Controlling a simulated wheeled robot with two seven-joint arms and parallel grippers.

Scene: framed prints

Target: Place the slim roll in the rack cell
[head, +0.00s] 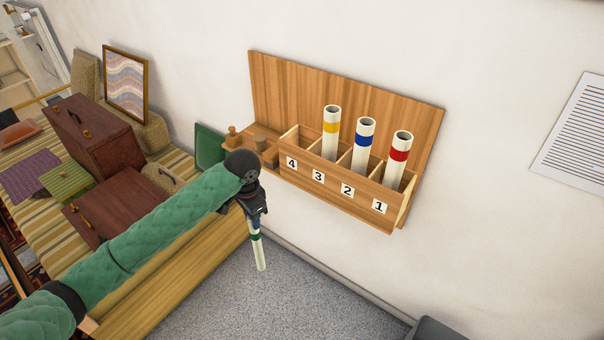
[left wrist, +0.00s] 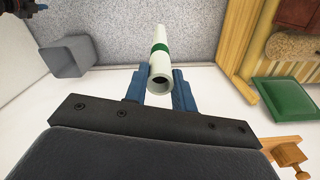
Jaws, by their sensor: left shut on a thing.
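The slim roll (head: 259,250) is a white tube with a green band. My left gripper (head: 254,220) is shut on it and holds it hanging down, slightly tilted, in front of and below the rack's left end. In the left wrist view the roll (left wrist: 160,50) sits between the blue fingers (left wrist: 162,84), its open end towards the camera. The wooden rack (head: 340,203) is on the wall to the right, with cells numbered 4, 3, 2, 1 from left to right. Yellow-, blue- and red-banded rolls stand in cells 3, 2 and 1. Cell 4 (head: 297,142) looks empty. My right gripper is not in view.
A bench with a striped cover (head: 172,165) stands left, bearing brown cases (head: 92,135) and a framed print (head: 125,85). A green panel (head: 208,146) and a small wooden shelf with pegs (head: 262,143) adjoin the rack's left. Grey floor (head: 300,300) lies open below.

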